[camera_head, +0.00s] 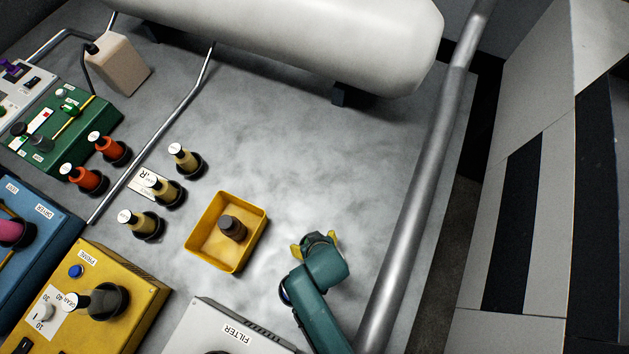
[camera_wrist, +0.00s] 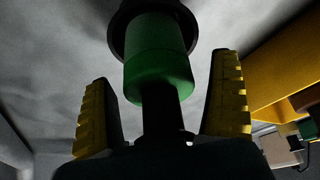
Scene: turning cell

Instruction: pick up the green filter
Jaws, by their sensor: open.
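The green filter (camera_wrist: 158,62) is a green cylinder in the wrist view, with a wide dark round part at its far end and a narrower dark part at its near end. My gripper (camera_wrist: 163,85) is open, with its yellow-padded fingers on either side of the filter. A gap shows between each finger and the filter. In the head view, my gripper (camera_head: 315,243) is over the grey surface, right of the yellow tray. There the arm and gripper cover the filter, and I cannot make it out.
The yellow tray (camera_head: 193,239) holds a dark-capped part. Several tan-and-black fittings stand left of it. A grey box marked FILTER (camera_head: 260,338) is at the front. A metal rail (camera_head: 425,200) runs on the right, and a white tank (camera_head: 300,35) lies at the back. The surface between is clear.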

